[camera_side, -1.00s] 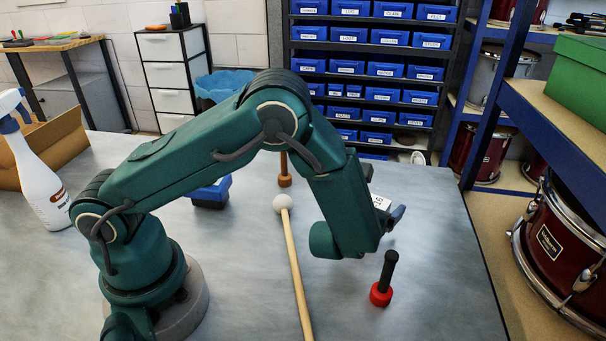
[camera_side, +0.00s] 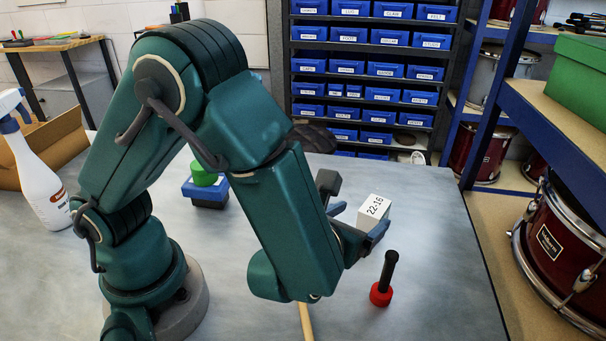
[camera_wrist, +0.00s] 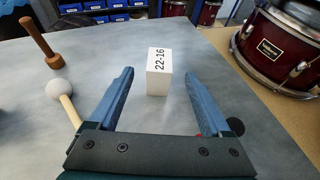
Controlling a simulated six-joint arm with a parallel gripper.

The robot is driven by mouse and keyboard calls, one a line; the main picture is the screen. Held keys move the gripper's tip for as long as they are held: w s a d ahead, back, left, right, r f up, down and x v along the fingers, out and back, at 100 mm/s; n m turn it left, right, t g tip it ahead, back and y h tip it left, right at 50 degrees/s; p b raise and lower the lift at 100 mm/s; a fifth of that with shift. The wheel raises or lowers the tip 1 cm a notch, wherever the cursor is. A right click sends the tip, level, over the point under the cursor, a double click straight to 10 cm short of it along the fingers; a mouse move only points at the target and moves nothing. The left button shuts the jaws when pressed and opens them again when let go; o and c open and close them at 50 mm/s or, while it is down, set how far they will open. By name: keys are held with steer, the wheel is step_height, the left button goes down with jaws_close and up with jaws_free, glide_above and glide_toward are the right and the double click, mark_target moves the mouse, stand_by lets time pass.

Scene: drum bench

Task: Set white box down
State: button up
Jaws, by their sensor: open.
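The white box (camera_side: 374,210), marked 22-16, stands upright on the grey bench in the side view. In the wrist view the box (camera_wrist: 158,80) is straight ahead, centred between the fingertips. My gripper (camera_side: 358,220) is open, with its blue fingers pointing at the box. In the wrist view my gripper (camera_wrist: 159,74) has a finger on each side, with a visible gap to the box. The fingers look empty. In the side view one finger hides part of the box's lower side.
A black-handled tool with a red base (camera_side: 382,284) stands close in front of the box. A white-headed mallet (camera_wrist: 60,92) and a brown wooden handle (camera_wrist: 44,44) are at left. A blue block with a green top (camera_side: 206,186) and a spray bottle (camera_side: 38,178) stand further left.

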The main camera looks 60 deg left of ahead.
steer(key=s+a+r+n+g+y, duration=0.2)
steer(key=s+a+r+n+g, duration=0.2)
steer(key=s+a+n+g, duration=0.95)
steer(key=d+r+n+t+h, duration=0.2)
steer(key=d+n+t+h, duration=0.1)
steer(key=n, duration=0.6)
steer(key=s+d+r+n+t+h, duration=0.1)
steer(key=d+r+n+t+h, duration=0.1)
steer(key=n, duration=0.7)
steer(key=shift+s+d+r+t+h, duration=0.25)
steer(key=shift+d+t+h, duration=0.7)
steer(key=shift+d, duration=0.85)
